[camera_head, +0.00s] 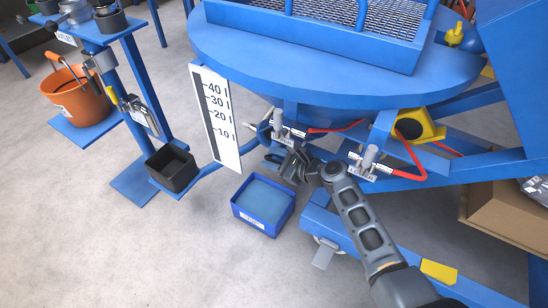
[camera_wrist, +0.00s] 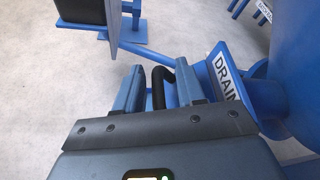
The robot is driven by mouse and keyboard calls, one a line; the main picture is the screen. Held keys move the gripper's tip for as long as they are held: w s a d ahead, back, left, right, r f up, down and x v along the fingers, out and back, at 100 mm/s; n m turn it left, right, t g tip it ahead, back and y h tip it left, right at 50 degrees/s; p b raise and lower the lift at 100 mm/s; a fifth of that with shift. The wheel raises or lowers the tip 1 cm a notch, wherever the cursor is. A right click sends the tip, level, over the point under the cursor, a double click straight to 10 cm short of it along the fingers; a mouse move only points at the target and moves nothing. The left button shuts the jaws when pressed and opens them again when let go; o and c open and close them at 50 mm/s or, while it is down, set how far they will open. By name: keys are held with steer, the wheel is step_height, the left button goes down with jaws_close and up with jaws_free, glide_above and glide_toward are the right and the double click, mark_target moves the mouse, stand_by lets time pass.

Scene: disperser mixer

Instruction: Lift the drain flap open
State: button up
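The drain outlet (camera_wrist: 262,95) is a blue pipe with a white "DRAIN" label (camera_wrist: 226,78), at the right of the wrist view. A black bar handle (camera_wrist: 158,88) stands beside it, joined to blue metal at its top. My gripper (camera_wrist: 161,72) is open, with one finger on each side of the handle. A gap shows between the handle and the right finger; contact on the left finger is unclear. In the head view my gripper (camera_head: 286,158) is under the blue vessel (camera_head: 330,88), and it hides most of the handle and flap.
A blue tray (camera_head: 262,222) stands on the floor below my gripper. A white level scale (camera_head: 215,115) hangs at the left. Red hoses and labelled valves (camera_head: 362,165) are close on the right. A black bin (camera_head: 171,168) stands farther left. The floor at lower left is clear.

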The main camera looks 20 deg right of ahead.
steer(key=p+v, duration=0.2)
steer(key=v, duration=0.5)
steer(key=shift+s+d+p, duration=0.2)
steer(key=shift+s+p, duration=0.1)
steer(key=shift+p, duration=0.1)
steer(key=shift+r, duration=0.1)
